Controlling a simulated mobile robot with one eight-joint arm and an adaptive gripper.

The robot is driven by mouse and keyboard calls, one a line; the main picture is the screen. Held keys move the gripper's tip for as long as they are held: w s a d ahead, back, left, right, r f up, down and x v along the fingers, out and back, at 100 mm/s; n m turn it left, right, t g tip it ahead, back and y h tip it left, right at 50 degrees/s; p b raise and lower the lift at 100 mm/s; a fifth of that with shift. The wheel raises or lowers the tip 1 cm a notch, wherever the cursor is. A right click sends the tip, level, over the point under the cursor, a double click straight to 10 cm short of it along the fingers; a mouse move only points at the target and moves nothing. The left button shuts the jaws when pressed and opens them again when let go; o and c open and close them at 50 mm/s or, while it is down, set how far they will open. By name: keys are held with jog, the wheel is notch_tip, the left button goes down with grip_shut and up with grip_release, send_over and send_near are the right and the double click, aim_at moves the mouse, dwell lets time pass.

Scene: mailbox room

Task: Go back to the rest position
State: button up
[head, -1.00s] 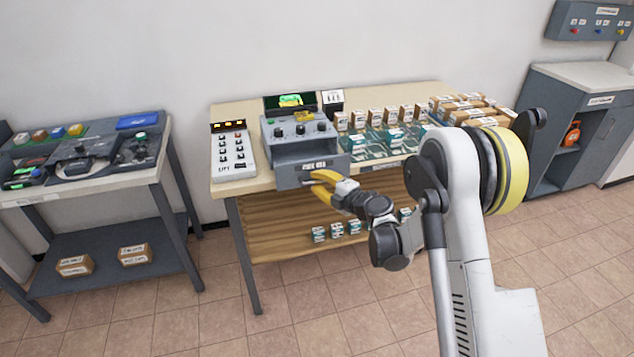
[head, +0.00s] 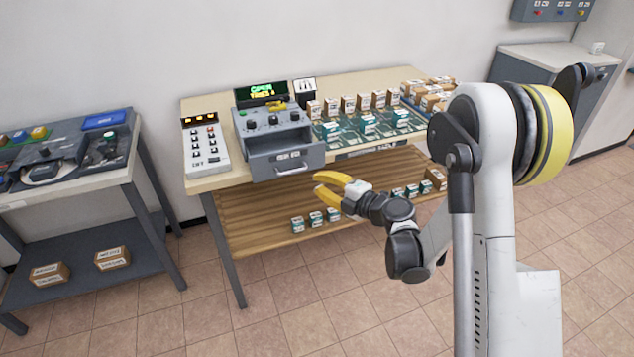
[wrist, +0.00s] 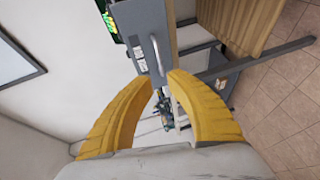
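My gripper (head: 322,188) has yellow fingers and is in front of the middle table, just below and right of the drawer handle in the head view. Its fingers are apart with nothing between them. In the wrist view the two fingers (wrist: 160,85) are also spread, with the drawer handle (wrist: 156,56) beyond their tips and apart from them. The grey drawer (head: 287,160) of the dial machine (head: 272,122) is pulled partly out. A green-lit display (head: 261,91) stands behind the dials.
The wooden table (head: 203,103) carries a white keypad box (head: 205,145), several cartons and green-white packs. Small boxes stand on its lower shelf (head: 255,225). A grey workbench (head: 75,185) stands left, a cabinet (head: 545,60) right. The tiled floor (head: 300,320) in front is clear.

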jog(key=w+d+r+m+t+h, duration=0.1)
jog(key=d+r+m+t, duration=0.15)
jog(key=r, duration=0.45)
jog(key=w+d+r+m+t+h, duration=0.1)
jog(key=d+r+m+t+h, duration=0.15)
jog(key=r, duration=0.45)
jog(key=s+d+r+m+t+h, duration=0.1)
jog(key=s+d+r+m+h, duration=0.4)
jog(key=d+r+m+h, duration=0.35)
jog(key=s+d+f+m+g+h, duration=0.2)
jog(key=s+d+m+g, duration=0.25)
jog(key=s+m, duration=0.5)
jog(key=s+a+f+g+y, duration=0.1)
jog(key=s+a+f+g, duration=0.1)
jog(key=s, duration=0.4)
jog(key=s+a+f+m+g+y, duration=0.1)
jog(key=s+a+f+g, duration=0.1)
jog(key=s+f, duration=0.2)
jog(key=s+a+f+m+g+y, duration=0.1)
jog(key=s+f, duration=0.3)
jog(key=s, duration=0.6)
jog(key=shift+a+g+y, duration=0.5)
jog(key=shift+a+g, duration=0.2)
jog(key=shift+g, duration=0.15)
